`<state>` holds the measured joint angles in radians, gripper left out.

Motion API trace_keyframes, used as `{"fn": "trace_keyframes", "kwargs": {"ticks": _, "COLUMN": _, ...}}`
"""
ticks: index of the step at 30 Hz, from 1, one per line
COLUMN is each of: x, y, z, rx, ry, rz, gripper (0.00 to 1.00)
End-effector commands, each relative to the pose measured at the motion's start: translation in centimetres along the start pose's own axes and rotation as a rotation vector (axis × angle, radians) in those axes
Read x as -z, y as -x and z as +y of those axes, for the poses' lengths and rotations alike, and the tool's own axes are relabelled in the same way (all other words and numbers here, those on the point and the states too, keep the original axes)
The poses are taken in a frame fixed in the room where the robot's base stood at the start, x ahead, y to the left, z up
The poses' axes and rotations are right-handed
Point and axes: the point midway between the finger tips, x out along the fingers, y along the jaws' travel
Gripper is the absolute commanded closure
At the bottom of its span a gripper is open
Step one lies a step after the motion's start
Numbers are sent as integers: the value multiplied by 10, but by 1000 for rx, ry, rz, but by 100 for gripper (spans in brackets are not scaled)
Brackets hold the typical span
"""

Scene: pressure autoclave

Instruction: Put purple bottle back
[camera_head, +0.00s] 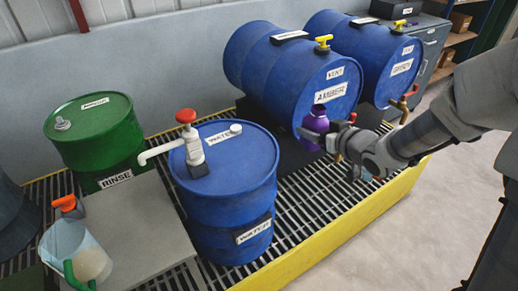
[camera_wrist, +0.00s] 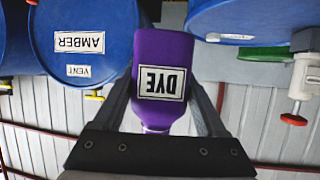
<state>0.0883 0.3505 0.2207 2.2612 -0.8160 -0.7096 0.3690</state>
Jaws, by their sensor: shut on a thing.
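The purple bottle (camera_head: 316,122) is held in front of the lying blue drum marked AMBER (camera_head: 338,92), close to its front end. In the wrist view the bottle (camera_wrist: 163,55) appears upside down with a white DYE label. My gripper (camera_head: 332,132) is shut on it, with one dark finger on each side. In the wrist view the gripper (camera_wrist: 164,88) grips the bottle's body. The bottle's underside is not visible in the head view, so I cannot tell whether it touches anything.
A second lying blue drum (camera_head: 375,60) with a tap (camera_head: 404,103) is at the right. A standing blue WATER drum (camera_head: 225,190) with a white pump (camera_head: 190,140) is left of my gripper. A grey table (camera_head: 140,225) holds a jug (camera_head: 80,252). A yellow-edged grate (camera_head: 325,238) lies below.

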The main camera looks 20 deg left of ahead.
Motion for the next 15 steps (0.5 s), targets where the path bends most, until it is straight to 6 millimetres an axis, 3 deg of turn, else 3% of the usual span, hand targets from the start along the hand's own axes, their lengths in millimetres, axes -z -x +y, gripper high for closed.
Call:
{"fn": "trace_keyframes", "kwargs": {"ticks": 1, "x": 15, "y": 4, "z": -6, "rx": 31, "ry": 19, "rz": 2, "gripper": 100}}
{"fn": "trace_keyframes", "kwargs": {"ticks": 6, "x": 38, "y": 9, "z": -23, "rx": 117, "ry": 59, "rz": 0, "gripper": 100}}
{"fn": "trace_keyframes", "kwargs": {"ticks": 11, "x": 43, "y": 8, "z": -32, "rx": 151, "ry": 76, "rz": 0, "gripper": 100}}
{"fn": "trace_keyframes", "kwargs": {"ticks": 15, "x": 32, "y": -10, "z": -51, "rx": 159, "ry": 77, "rz": -2, "gripper": 100}}
